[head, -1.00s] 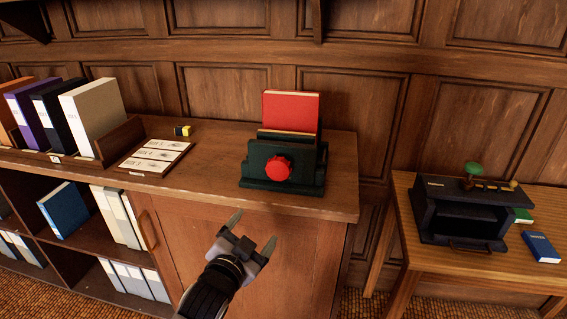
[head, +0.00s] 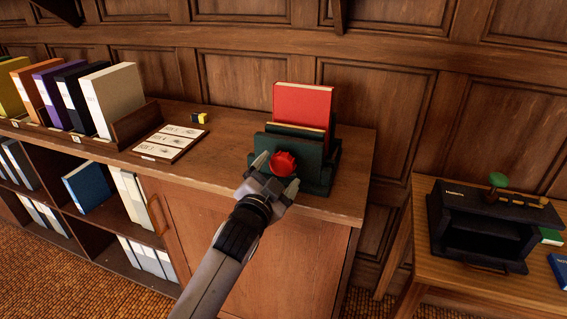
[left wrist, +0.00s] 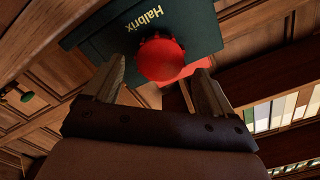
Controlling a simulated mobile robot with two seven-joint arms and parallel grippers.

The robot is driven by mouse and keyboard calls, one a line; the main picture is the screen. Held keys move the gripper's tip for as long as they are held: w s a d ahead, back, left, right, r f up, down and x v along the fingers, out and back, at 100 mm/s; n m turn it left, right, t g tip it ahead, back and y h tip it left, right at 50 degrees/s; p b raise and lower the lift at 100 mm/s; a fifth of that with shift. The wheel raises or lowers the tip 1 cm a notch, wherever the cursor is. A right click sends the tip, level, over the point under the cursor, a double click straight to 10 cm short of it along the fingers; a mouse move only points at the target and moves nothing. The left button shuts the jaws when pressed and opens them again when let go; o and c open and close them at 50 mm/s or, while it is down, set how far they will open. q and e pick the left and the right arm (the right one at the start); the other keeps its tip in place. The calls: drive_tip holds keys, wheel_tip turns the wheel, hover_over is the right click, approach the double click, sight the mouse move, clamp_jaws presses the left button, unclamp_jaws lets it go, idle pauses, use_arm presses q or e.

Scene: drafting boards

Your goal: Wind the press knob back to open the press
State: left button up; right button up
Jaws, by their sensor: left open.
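The press is a dark green block (head: 315,178) on the wooden cabinet top, with the name "Halbrix" on its face in the left wrist view (left wrist: 110,42). A red book (head: 303,105) stands upright in it. The round red knob (head: 283,163) sticks out of its front; it also shows in the left wrist view (left wrist: 161,59). My left gripper (head: 277,173) is open in front of the knob. In the left wrist view its fingers (left wrist: 155,85) stand on either side of the knob, with gaps between. I cannot tell how deep they reach around it. My right gripper is not seen.
A card board (head: 170,142) and a small yellow-black block (head: 199,118) lie left of the press. Binders (head: 113,98) stand further left. A side table at the right holds a black machine (head: 482,225) with a green knob. The cabinet's front edge runs below the press.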

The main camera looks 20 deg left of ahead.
sight(280, 167)
use_arm(q)
drive_tip(key=shift+w+d, duration=0.1)
drive_tip(key=shift+w, duration=2.05)
drive_tip(key=c, duration=1)
drive_tip(key=n+p, duration=0.1)
drive_tip(key=n, duration=0.2)
drive_tip(key=shift+r, duration=0.15)
drive_tip(key=shift+n, duration=0.9)
drive_tip(key=o, duration=1)
